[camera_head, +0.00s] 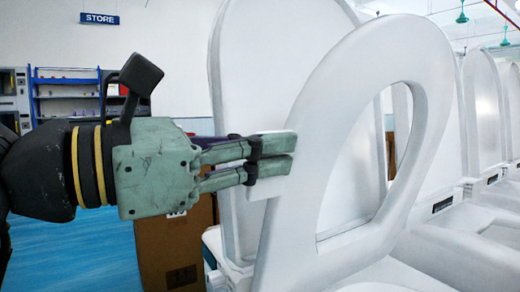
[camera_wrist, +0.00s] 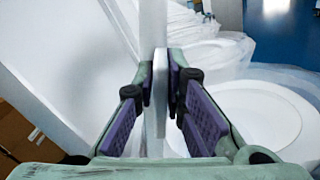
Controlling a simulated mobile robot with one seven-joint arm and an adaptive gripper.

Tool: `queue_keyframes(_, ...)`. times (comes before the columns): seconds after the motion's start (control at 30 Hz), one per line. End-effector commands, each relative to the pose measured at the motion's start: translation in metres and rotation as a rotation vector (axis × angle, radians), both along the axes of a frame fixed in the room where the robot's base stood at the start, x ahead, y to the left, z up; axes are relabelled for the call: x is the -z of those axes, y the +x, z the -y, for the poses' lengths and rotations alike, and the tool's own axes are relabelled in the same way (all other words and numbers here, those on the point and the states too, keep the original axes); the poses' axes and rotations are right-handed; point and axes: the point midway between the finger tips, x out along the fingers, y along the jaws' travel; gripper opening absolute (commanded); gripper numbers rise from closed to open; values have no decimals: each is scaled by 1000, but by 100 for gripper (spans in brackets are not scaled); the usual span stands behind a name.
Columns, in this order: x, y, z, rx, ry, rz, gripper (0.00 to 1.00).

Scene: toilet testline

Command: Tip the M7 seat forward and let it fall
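The M7 seat (camera_head: 300,190) is a white ring standing raised on its toilet, apart from the lid behind it at the top. The white lid (camera_head: 265,60) stands upright behind the seat. My gripper (camera_head: 275,153) reaches in from the left at the seat's left edge. In the wrist view the seat's edge (camera_wrist: 159,95) lies between the purple finger pads of my gripper (camera_wrist: 160,85), which sit close on both sides of it. The fingers look shut on it, though slight contact gaps are hard to judge.
More white toilets with raised lids (camera_head: 485,105) stand in a row to the right. An open white bowl (camera_wrist: 255,115) lies right of the fingers in the wrist view. A cardboard box (camera_head: 170,250) stands below my gripper. Blue floor (camera_head: 70,255) is clear at left.

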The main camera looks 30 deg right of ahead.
Motion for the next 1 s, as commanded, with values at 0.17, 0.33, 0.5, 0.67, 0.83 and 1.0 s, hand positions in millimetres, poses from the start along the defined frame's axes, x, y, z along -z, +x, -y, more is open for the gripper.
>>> queue_keyframes(0.17, -1, 1, 0, -1, -1, -1, 24)
queue_keyframes(0.33, 0, 1, 0, -1, -1, -1, 30)
queue_keyframes(0.5, 0, 1, 0, -1, -1, -1, 30)
queue_keyframes(0.67, -1, 1, -1, -2, -2, -2, 30)
queue_keyframes(0.83, -1, 2, -15, -5, -5, -3, 30)
queue_keyframes(1.0, -1, 0, -50, -7, -5, -4, 30)
